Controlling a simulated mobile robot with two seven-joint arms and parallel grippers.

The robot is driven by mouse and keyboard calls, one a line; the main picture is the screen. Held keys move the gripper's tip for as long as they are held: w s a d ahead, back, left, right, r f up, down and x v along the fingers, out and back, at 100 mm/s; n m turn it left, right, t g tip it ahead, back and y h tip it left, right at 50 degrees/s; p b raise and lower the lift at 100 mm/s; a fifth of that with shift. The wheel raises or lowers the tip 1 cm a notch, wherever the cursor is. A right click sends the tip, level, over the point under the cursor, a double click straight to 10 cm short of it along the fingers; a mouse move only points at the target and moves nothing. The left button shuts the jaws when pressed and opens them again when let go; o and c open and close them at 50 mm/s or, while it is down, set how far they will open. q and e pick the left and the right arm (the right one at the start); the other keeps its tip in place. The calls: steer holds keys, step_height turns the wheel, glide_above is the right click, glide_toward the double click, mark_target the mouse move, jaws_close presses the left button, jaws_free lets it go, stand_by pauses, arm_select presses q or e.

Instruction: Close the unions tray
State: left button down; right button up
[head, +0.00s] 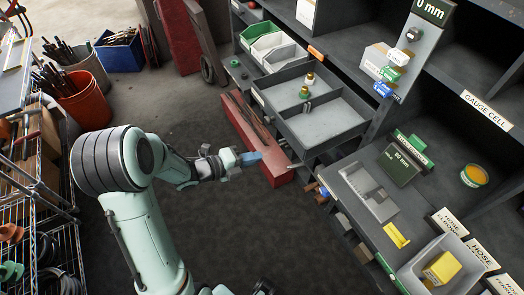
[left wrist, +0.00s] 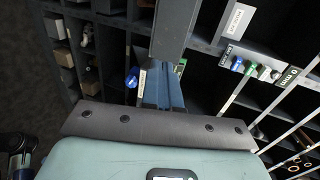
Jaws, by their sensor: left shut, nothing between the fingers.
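A grey divided tray (head: 335,117) sticks out of the shelf unit at the upper middle of the head view, pulled open. Several small brass and grey fittings (head: 305,92) stand in it; I take it for the unions tray, though its label is not readable. My left gripper (head: 252,158) is shut and empty. In the head view it is just left of and below the tray's near front corner; whether it touches the tray I cannot tell. In the left wrist view, grey bars cross in front of the shelves, and the fingertips are not clear. My right gripper is not in view.
Nearer, a shelf holds a grey bin with a yellow block (head: 442,267). A long red box (head: 262,140) is on the floor below.

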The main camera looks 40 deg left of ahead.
mark_target(295, 145)
arm_select(q)
steer(key=x, duration=0.4)
steer(key=p+x, duration=0.1)
steer(key=x, duration=0.3)
steer(key=r+x, duration=0.1)
steer(key=x, duration=0.3)
steer(key=shift+w+d, duration=0.1)
steer(key=shift+d, duration=0.1)
steer(key=shift+w, duration=0.1)
